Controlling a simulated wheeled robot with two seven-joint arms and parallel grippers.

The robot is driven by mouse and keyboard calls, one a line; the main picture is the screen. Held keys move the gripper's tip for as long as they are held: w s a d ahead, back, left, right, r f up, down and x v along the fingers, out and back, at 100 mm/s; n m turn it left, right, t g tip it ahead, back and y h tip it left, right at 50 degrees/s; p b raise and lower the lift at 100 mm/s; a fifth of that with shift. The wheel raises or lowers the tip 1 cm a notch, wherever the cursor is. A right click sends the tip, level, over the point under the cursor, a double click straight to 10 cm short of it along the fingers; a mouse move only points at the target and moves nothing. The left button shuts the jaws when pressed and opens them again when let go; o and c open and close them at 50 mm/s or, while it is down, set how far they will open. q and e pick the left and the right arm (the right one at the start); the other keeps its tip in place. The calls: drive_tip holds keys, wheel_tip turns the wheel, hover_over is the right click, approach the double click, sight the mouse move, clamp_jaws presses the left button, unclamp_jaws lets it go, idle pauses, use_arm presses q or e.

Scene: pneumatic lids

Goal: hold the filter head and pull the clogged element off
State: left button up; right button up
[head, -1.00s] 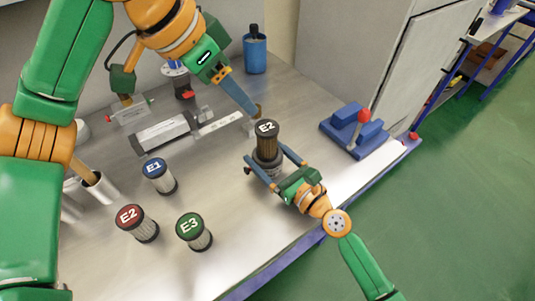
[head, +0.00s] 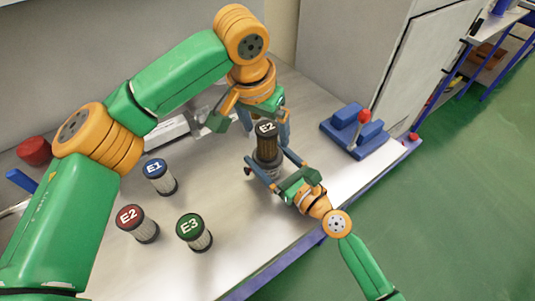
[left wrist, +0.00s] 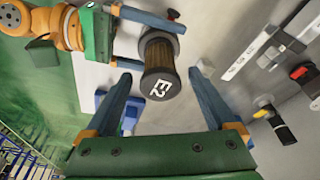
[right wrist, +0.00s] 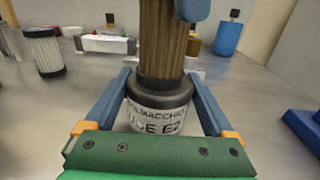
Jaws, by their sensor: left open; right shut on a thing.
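The clogged element (head: 268,147), brown with a black cap marked E2, stands upright on the filter head (head: 270,170). In the right wrist view the brown element (right wrist: 162,40) rises from the silver, labelled head (right wrist: 160,116). My right gripper (head: 273,170) is shut on the head, one finger on each side. My left gripper (head: 265,122) is open and pointing down around the element's top. In the left wrist view the E2 cap (left wrist: 160,88) shows between and just beyond the open fingers (left wrist: 160,75); I see no contact.
Elements with a blue E1 cap (head: 159,176), a red E2 cap (head: 137,223) and a green E3 cap (head: 194,232) stand on the metal bench (head: 235,220) at left. A blue fixture with a red knob (head: 354,130) stands at right. The bench's front edge is near my right arm.

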use_arm(q)
drive_tip(key=shift+f, duration=0.15)
idle(0.7)
drive_tip(key=c, duration=1.4)
use_arm(e)
drive_tip(key=shift+f, duration=0.1)
use_arm(q)
drive_tip(key=shift+r, duration=2.05)
drive_tip(key=shift+r, duration=2.45)
use_arm(e)
drive_tip(key=o, duration=1.4)
